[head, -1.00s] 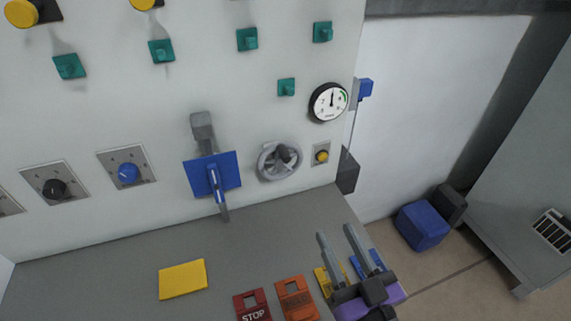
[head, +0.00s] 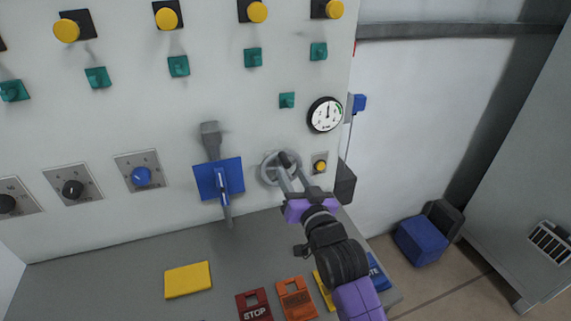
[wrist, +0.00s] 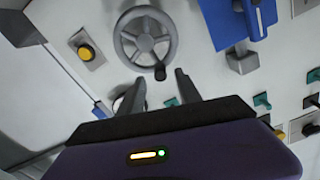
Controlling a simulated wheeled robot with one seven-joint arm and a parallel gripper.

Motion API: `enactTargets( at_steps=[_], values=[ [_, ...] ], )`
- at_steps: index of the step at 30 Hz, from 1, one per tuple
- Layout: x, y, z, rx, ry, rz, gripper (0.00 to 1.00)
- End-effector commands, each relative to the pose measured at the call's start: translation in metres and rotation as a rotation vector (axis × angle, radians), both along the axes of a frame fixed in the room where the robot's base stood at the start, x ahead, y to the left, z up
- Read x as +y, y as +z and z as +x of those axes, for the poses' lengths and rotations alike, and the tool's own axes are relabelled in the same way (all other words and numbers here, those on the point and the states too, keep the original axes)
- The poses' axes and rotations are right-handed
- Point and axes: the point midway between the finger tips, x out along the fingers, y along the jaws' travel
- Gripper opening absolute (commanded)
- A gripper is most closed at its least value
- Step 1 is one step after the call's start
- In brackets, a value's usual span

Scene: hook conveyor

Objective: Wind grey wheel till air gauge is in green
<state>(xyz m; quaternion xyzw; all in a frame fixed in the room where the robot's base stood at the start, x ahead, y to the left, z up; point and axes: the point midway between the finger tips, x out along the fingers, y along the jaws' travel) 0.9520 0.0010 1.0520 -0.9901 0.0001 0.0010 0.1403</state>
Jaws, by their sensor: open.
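The grey wheel (head: 267,176) is on the light wall panel in the head view, partly hidden by my gripper. In the wrist view, the wheel (wrist: 126,41) shows whole, with spokes and a dark crank knob (wrist: 160,72) at its lower rim. My gripper (head: 287,173) is open in front of the wheel. In the wrist view, the fingertips (wrist: 160,80) are on either side of the knob, just below it; contact cannot be told. The air gauge (head: 325,114) is up and right of the wheel. Its needle points about straight up, left of the green arc.
A blue plate with a lever (head: 208,180) is left of the wheel. A yellow button (head: 320,167) is close on its right. Teal and yellow knobs line the panel above. A yellow block (head: 188,281) and several coloured tags lie on the grey ledge (head: 110,280).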

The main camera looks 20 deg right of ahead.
Motion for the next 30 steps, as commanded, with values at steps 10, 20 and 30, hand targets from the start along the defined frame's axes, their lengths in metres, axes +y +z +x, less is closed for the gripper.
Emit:
enactTargets(
  at_steps=[10,20,30],
  values=[
    [0.0,0.002,0.049,-0.002,-0.001,-0.002,0.41],
    [0.0,0.001,0.058,-0.002,-0.001,-0.002,0.41],
    [0.0,0.001,0.058,-0.002,-0.001,-0.002,0.0]
  ],
)
